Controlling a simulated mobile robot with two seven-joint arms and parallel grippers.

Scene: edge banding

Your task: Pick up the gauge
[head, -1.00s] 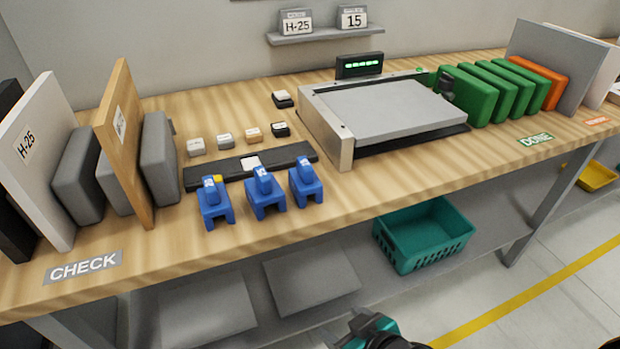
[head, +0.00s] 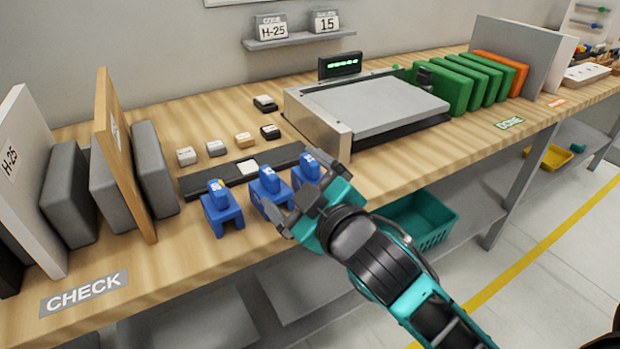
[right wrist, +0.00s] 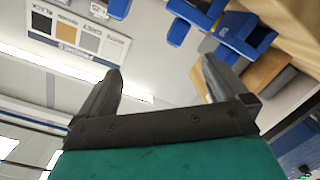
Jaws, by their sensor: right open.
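Three blue gauges stand in a row near the front edge of the table: a left one (head: 222,208), a middle one (head: 268,188) and a right one (head: 307,169). My right gripper (head: 303,203) is open and empty, just in front of the middle and right gauges, and partly covers them. In the right wrist view, the open fingers (right wrist: 160,72) have nothing between them, and blue gauge parts (right wrist: 242,35) show beyond them at the upper right. I cannot tell whether a finger touches a gauge. My left gripper is not in view.
A dark strip (head: 215,182) lies behind the gauges, with small sample blocks (head: 244,140) behind it. Grey panels (head: 153,170) and a wooden board (head: 122,150) stand at left. A grey-topped machine (head: 375,105) is at right. A teal basket (head: 425,220) sits below.

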